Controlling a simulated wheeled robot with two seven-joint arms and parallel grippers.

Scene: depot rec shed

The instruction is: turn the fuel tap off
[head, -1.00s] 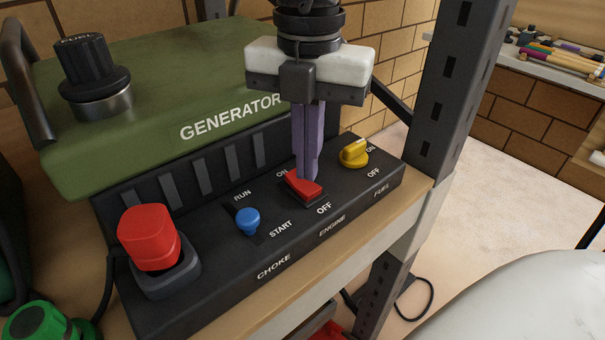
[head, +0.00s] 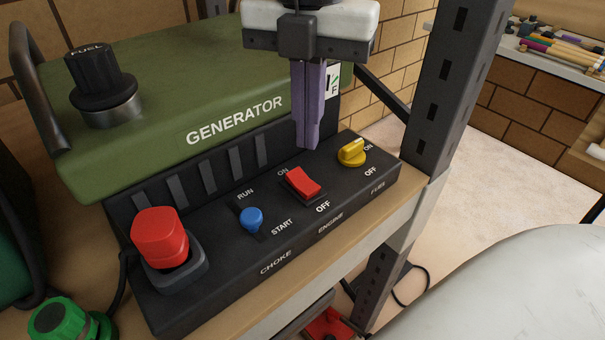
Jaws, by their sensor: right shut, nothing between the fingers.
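The yellow fuel tap (head: 352,153) sits at the right end of the generator's black control panel (head: 215,232), between an ON label above it and an OFF label below it. Its raised grip points toward the upper right, near the ON label. My right gripper (head: 307,146) points down with its purple fingers shut and empty. It hangs above the red engine rocker switch (head: 303,182), to the left of the tap and apart from both. My left gripper is not in view.
A blue choke knob (head: 251,219) and a red plug (head: 160,238) stand further left on the panel. The green generator tank (head: 170,110) rises behind. A dark shelf post (head: 449,90) stands close on the right.

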